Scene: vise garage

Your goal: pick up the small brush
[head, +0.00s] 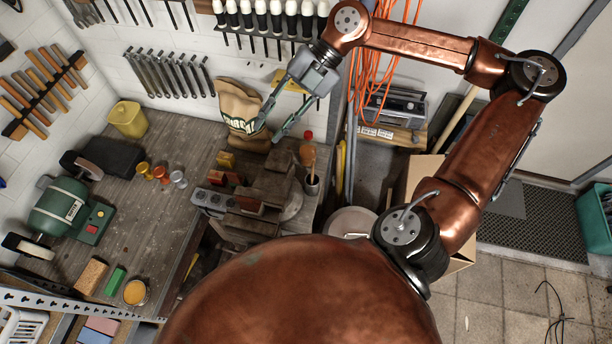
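A dark cup (312,186) stands at the right end of the workbench, beside the vise. A thin light stick (314,166) rises from the cup. It may be the small brush's handle, but it is too small to tell. My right gripper (269,133) reaches in from the upper right, above the back of the bench. Its two grey fingers are spread apart with nothing visibly held. In the picture it is up and left of the cup, in front of a printed sack (239,105). My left gripper is not in view.
The vise (268,190) stands left of the cup. An orange bottle (307,153) with a red cap stands just behind the cup. Several small pots, a yellow bin (128,119) and a green bench grinder (68,207) are further left. Orange cables (385,45) hang behind my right arm.

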